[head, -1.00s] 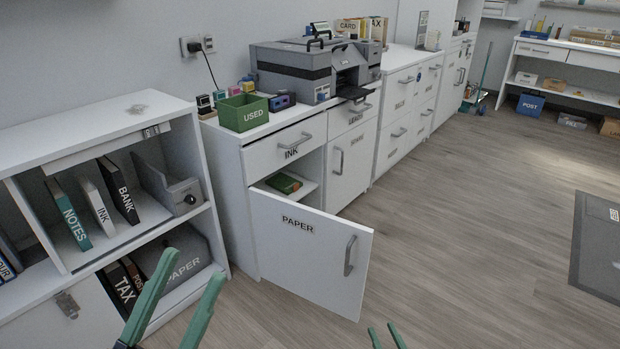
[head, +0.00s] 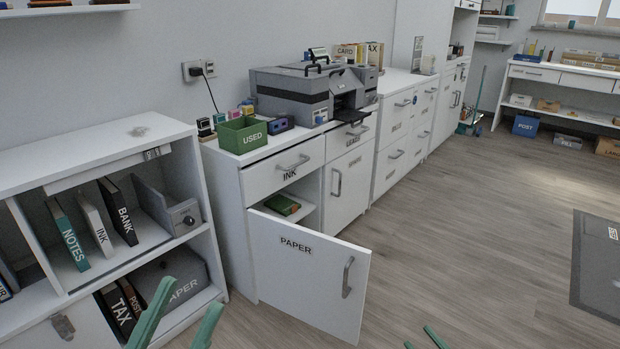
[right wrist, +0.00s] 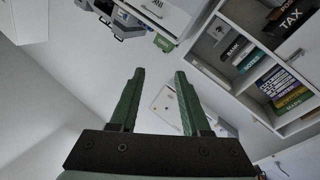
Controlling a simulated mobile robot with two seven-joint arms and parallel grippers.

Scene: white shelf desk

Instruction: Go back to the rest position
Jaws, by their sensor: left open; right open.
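My left gripper (head: 180,318) shows at the bottom of the head view as two green fingers, spread apart and empty, in front of the lower part of the white bookshelf. My right gripper (head: 428,340) shows only as green fingertips at the bottom edge, over the floor and right of the open PAPER door. In the right wrist view my right gripper (right wrist: 157,95) has its two green fingers wide apart with nothing between them. The palm behind the left fingers is out of the picture.
The PAPER cabinet door (head: 305,275) stands open into the room, with a green item (head: 283,205) on the shelf inside. A bookshelf (head: 95,145) stands at left. A printer (head: 310,90) and a green USED box (head: 242,134) are on the counter.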

